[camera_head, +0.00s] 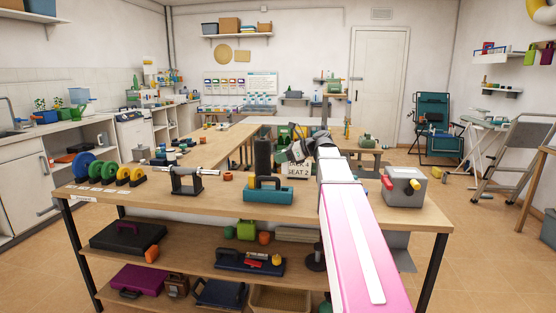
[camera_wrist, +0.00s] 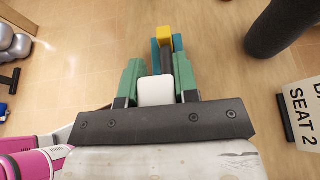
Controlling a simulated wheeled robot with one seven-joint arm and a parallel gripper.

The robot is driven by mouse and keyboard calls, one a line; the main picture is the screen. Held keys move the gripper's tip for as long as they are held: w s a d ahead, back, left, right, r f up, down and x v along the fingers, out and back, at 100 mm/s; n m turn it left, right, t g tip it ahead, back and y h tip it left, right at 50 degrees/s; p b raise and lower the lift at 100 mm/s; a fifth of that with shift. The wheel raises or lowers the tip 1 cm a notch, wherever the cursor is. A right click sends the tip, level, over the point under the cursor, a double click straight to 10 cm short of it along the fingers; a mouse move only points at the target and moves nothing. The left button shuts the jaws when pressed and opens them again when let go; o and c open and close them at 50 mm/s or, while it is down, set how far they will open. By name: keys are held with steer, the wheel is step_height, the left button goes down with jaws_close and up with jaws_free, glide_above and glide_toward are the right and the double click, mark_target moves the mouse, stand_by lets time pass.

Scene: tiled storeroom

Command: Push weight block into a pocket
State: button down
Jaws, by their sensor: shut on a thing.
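My gripper (camera_wrist: 157,75) has two green fingers and reaches over the wooden bench. In the head view my gripper (camera_head: 300,150) is small, beside a dark upright cylinder (camera_head: 263,155). I cannot tell for certain which thing is the weight block, and no pocket shows clearly. The cylinder also shows in the wrist view (camera_wrist: 283,25).
A sign (camera_wrist: 305,100) reading "SEAT 2" stands right of my gripper. A teal box (camera_head: 268,194) and a grey box (camera_head: 404,190) with red and yellow knobs sit on the front bench (camera_head: 240,214). Coloured discs (camera_head: 103,173) and a bar on a stand (camera_head: 187,181) are left.

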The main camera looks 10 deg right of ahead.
glide_above(281, 189)
steer(key=shift+f, duration=2.9)
steer(key=shift+f, duration=2.65)
steer(key=c, duration=0.8)
jaws_free()
steer(key=v, duration=1)
steer(key=shift+d+r, duration=0.2)
steer(key=shift+d, duration=0.1)
